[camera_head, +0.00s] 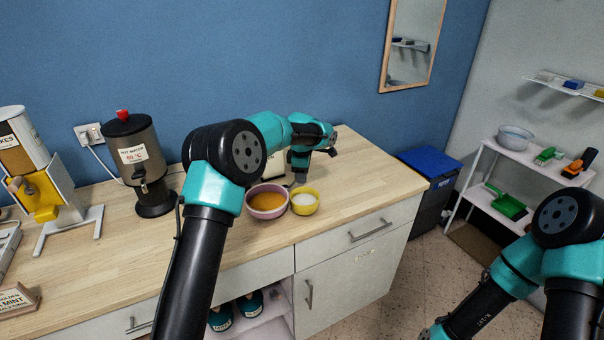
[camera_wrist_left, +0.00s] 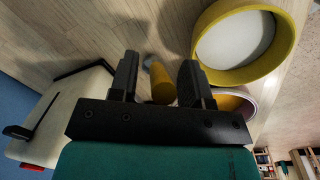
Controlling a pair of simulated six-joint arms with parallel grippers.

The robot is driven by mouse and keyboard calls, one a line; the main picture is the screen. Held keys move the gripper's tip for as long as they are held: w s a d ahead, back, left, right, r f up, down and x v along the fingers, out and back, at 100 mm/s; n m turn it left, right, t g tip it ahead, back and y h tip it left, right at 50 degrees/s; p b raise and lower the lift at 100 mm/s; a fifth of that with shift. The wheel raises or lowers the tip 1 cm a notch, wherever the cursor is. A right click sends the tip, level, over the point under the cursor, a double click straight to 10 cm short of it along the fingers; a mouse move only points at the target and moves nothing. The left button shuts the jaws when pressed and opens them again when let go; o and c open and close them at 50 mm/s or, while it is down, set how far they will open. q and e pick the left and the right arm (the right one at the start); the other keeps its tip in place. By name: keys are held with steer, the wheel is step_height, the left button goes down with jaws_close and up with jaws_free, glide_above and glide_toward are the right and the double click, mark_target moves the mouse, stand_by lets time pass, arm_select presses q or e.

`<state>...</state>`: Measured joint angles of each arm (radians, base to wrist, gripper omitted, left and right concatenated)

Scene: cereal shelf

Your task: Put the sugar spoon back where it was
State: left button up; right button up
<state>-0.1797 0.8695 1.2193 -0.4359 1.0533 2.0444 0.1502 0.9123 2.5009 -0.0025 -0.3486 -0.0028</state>
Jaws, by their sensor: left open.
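A yellow bowl (camera_head: 304,202) with white, sugar-like contents stands on the wooden counter, and it also shows at the upper right of the left wrist view (camera_wrist_left: 207,70). My left gripper (camera_head: 298,180) is just behind this bowl, pointing down. In the left wrist view its two black fingers (camera_wrist_left: 158,78) are apart, with a yellow rod-like piece (camera_wrist_left: 161,82) between them. This may be the spoon's handle. A gap shows between it and the fingers. My right gripper is out of view.
A pink bowl (camera_head: 266,201) with orange contents stands just left of the yellow bowl. A white box (camera_wrist_left: 62,115) with a black lever is beside the left gripper. A hot water dispenser (camera_head: 141,160) stands further left. The counter's front strip (camera_head: 340,212) is clear.

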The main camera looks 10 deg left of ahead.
arm_select(q)
step_height(320, 180, up, 12)
steer(key=s, duration=0.1)
steer(key=shift+s+r, duration=0.15)
stand_by(0.4)
steer(key=shift+d, duration=0.15)
